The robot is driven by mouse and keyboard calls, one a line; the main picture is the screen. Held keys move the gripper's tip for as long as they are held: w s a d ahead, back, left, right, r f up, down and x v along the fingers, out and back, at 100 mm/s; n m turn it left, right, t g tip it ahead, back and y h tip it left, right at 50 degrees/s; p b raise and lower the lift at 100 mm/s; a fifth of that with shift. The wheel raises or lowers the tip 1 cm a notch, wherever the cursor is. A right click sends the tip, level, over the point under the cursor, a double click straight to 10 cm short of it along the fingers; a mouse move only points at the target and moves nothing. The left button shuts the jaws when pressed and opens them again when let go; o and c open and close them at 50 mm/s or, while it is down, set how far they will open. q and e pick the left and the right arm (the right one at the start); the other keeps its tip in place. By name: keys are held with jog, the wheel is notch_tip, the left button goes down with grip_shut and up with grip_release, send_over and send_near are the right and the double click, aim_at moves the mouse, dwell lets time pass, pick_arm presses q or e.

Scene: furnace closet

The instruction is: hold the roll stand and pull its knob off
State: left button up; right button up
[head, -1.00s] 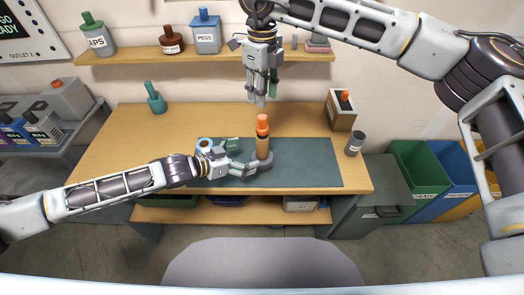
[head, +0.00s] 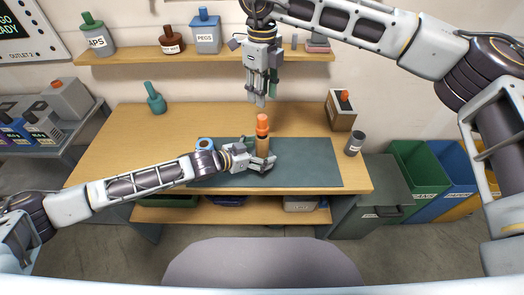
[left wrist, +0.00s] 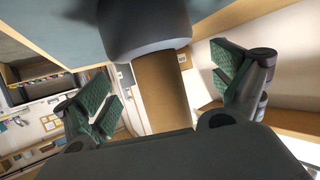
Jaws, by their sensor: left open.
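The roll stand is a brown upright post (head: 262,146) on a dark grey round base (left wrist: 145,32), with an orange knob (head: 262,122) on top. It stands on the blue-grey mat (head: 310,165). My left gripper (head: 264,162) is low at the post, coming in from the left. In the left wrist view its green-padded fingers (left wrist: 165,88) are spread wide, with the post between them and gaps on both sides. My right gripper (head: 262,102) hangs fingers-down above and behind the knob, apart from it. Its fingertips look close together, and their opening is unclear.
A teal bottle (head: 155,98) stands at the back left. A wooden box (head: 341,112) and a grey cup (head: 355,143) are to the right. A shelf (head: 130,57) with containers runs behind.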

pick_arm(q)
jog(key=shift+w+d+f, duration=0.1)
jog(key=shift+w+d, duration=0.05)
jog(key=shift+d, duration=0.1)
jog(key=c, duration=1.4)
jog(key=o, duration=0.7)
jog(key=c, duration=0.4)
jog(key=shift+c, duration=0.2)
pick_arm(e)
jog(key=shift+o, duration=0.5)
